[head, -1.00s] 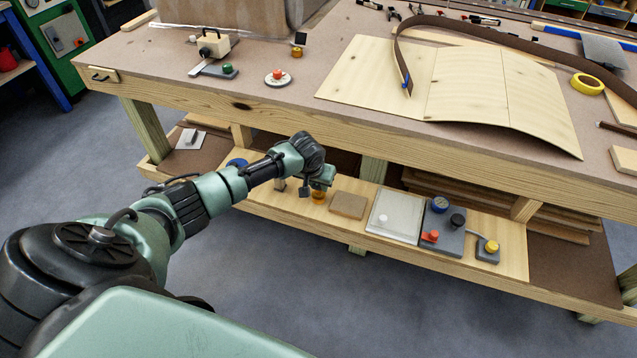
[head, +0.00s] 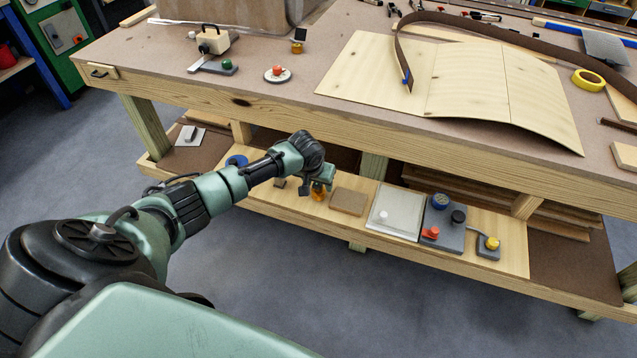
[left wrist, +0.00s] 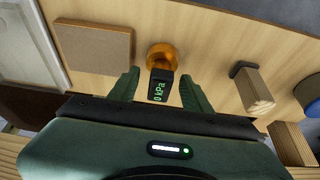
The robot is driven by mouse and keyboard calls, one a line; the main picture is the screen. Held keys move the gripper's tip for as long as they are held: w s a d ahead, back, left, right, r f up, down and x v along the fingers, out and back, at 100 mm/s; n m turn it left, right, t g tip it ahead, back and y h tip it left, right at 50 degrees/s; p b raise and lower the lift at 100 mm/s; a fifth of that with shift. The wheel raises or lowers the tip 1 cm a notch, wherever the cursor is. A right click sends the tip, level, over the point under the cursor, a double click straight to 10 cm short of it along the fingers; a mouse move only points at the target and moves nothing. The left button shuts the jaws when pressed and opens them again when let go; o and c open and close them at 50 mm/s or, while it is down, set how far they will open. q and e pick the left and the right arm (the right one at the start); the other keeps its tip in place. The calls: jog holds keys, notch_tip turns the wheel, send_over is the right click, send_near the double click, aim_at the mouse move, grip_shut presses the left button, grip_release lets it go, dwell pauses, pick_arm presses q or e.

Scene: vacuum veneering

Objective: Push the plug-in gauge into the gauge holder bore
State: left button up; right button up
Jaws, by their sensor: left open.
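The plug-in gauge (left wrist: 159,88) shows in the left wrist view as a small black display reading 0 kPa, with a round orange body (left wrist: 161,54) at its far end. In the head view the orange part (head: 318,192) shows on the lower shelf, partly hidden by my gripper. My left gripper (left wrist: 160,78) is open, with one finger on each side of the display and a visible gap on both sides. It also shows in the head view (head: 317,184). I cannot pick out the gauge holder bore with certainty. My right gripper is not in view.
On the lower shelf (head: 350,228), a brown block (head: 348,201), a white plate (head: 395,213) and a grey unit with knobs (head: 447,228) stand to the right. A wooden peg-like piece (left wrist: 256,91) is beside the right finger. The workbench top (head: 290,95) overhangs the shelf.

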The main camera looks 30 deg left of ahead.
pick_arm(q)
jog(key=v, duration=0.7)
jog(key=shift+r, duration=0.15)
